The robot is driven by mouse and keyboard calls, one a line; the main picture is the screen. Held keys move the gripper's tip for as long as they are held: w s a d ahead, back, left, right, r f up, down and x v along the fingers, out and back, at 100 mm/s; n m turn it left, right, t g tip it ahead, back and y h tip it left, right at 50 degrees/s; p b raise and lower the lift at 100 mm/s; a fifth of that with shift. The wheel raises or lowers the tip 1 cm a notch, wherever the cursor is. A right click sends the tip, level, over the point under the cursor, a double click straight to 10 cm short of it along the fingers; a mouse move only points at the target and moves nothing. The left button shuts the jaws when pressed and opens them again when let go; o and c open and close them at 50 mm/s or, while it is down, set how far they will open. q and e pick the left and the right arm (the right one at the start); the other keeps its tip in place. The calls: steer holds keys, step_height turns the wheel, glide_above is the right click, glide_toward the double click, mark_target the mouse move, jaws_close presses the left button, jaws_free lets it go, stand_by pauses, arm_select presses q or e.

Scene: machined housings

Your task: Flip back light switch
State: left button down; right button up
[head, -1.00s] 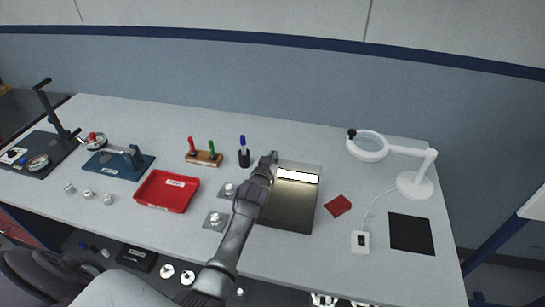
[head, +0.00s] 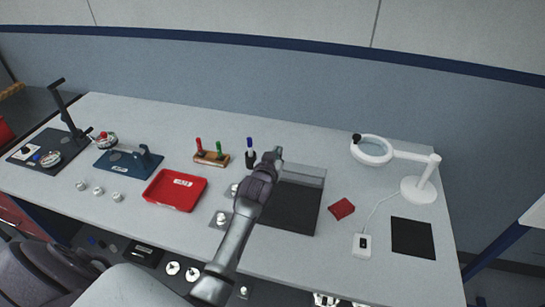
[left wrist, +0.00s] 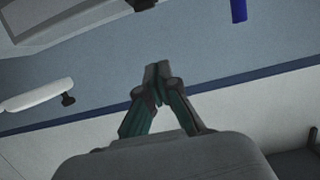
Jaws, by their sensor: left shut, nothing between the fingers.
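A flat panel (head: 300,205) lies on the table right of my left forearm, dark grey with a paler band along its far edge. My left gripper (head: 277,154) is shut and empty at the panel's far left corner; I cannot tell whether it touches. In the left wrist view its closed fingertips (left wrist: 157,72) meet with nothing between them. A small white switch box (head: 362,246) with a black rocker lies at the front right, its cable running toward the magnifier lamp (head: 416,188). No switch shows clearly at the panel; the arm hides part of its left side. My right gripper is out of view.
A blue marker in a dark holder (head: 250,158) stands just left of my left gripper. A wooden pen stand (head: 212,158), red tray (head: 174,190) and blue fixture (head: 128,161) lie further left. A red cloth (head: 341,209) and black mat (head: 412,238) lie right.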

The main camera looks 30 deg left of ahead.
arm_select(q)
steer(key=r+v, duration=0.1)
steer(key=v, duration=0.5)
steer(key=shift+w+b, duration=0.2)
steer(key=shift+b, duration=0.2)
steer(key=shift+a, duration=0.1)
